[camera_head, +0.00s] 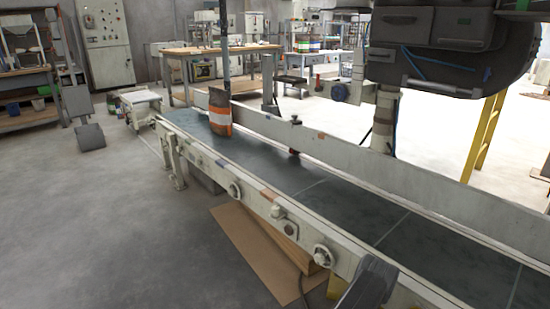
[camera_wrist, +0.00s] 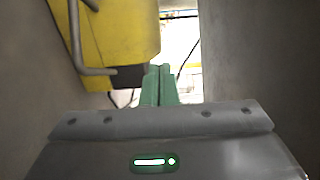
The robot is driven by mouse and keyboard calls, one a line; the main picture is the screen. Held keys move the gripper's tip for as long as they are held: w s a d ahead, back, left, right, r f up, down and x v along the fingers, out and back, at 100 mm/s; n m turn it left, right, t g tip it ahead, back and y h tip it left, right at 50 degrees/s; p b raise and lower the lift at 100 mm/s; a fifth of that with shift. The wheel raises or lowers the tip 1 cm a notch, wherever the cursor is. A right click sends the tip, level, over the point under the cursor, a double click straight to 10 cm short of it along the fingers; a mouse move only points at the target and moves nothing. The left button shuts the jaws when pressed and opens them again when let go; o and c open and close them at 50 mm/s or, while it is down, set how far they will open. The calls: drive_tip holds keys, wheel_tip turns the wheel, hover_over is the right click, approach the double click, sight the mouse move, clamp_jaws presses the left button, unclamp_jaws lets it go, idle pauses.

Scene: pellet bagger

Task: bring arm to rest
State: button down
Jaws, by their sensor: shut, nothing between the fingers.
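My gripper (camera_wrist: 159,70) shows in the wrist view as two green fingers held together, with nothing between them. The dark grey body of the gripper fills the bottom of that view, with a lit green indicator. In the head view a dark grey piece at the bottom edge, right of centre, looks like part of my arm; the fingers are not visible there.
A long conveyor (camera_head: 258,172) runs diagonally, with an orange and white bag (camera_head: 220,117) upright at its far end. Cardboard (camera_head: 245,245) lies beneath. A yellow part (camera_wrist: 125,35) with a grey bar is close left of my fingers.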

drive_tip(key=b+x, duration=0.3)
drive_tip(key=x, duration=0.7)
drive_tip(key=shift+w+d, duration=0.15)
drive_tip(key=shift+d, duration=0.05)
